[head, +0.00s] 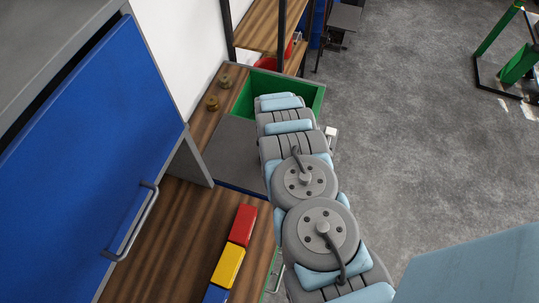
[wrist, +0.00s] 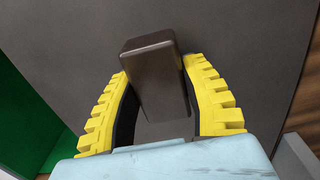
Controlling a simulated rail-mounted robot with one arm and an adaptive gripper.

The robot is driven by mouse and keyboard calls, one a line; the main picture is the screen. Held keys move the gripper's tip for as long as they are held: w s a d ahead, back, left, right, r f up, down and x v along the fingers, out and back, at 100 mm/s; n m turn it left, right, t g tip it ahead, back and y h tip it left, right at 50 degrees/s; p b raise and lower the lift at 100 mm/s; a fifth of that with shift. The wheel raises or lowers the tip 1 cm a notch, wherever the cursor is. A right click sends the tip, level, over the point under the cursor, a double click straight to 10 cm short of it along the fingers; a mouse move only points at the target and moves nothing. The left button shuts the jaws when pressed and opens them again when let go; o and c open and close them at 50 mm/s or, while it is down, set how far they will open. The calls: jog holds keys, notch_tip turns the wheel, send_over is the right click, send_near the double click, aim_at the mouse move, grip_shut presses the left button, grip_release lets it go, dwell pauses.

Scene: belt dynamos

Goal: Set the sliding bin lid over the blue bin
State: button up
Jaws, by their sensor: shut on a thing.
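The sliding bin lid is a flat grey panel (head: 230,150) beside the green bin in the head view. It fills most of the wrist view (wrist: 250,50). A dark block-shaped handle (wrist: 158,85) stands up from it. My gripper (wrist: 159,70) has its yellow fingers on both sides of this handle and is shut on it. In the head view my arm hides the gripper and the lid's right part. Of the blue bin, only a thin dark blue edge (head: 243,191) seems to show along the lid's near side; the lid hides its inside.
The open green bin (head: 316,98) lies just beyond the lid; its wall shows at left in the wrist view (wrist: 25,125). Two small brass-coloured pieces (head: 212,103) stand on the wooden counter. Red (head: 242,225) and yellow (head: 228,266) blocks lie nearer. A blue cabinet door (head: 90,160) is at left.

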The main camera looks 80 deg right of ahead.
jog(key=o, duration=1.3)
jog(key=shift+a+f, duration=0.1)
jog(key=shift+a, duration=0.2)
jog(key=shift+c, duration=0.2)
jog(key=shift+d, duration=0.1)
jog(key=shift+d+r, duration=0.1)
jog(key=shift+r, duration=3.1)
jog(key=shift+d+r, duration=0.1)
jog(key=shift+r, duration=0.65)
jog(key=shift+w+a+r, duration=0.1)
jog(key=shift+a+r, duration=0.1)
jog(key=shift+r, duration=0.35)
notch_tip(320, 180, up, 2)
jog(key=shift+d+r, duration=0.1)
jog(key=shift+r, duration=0.45)
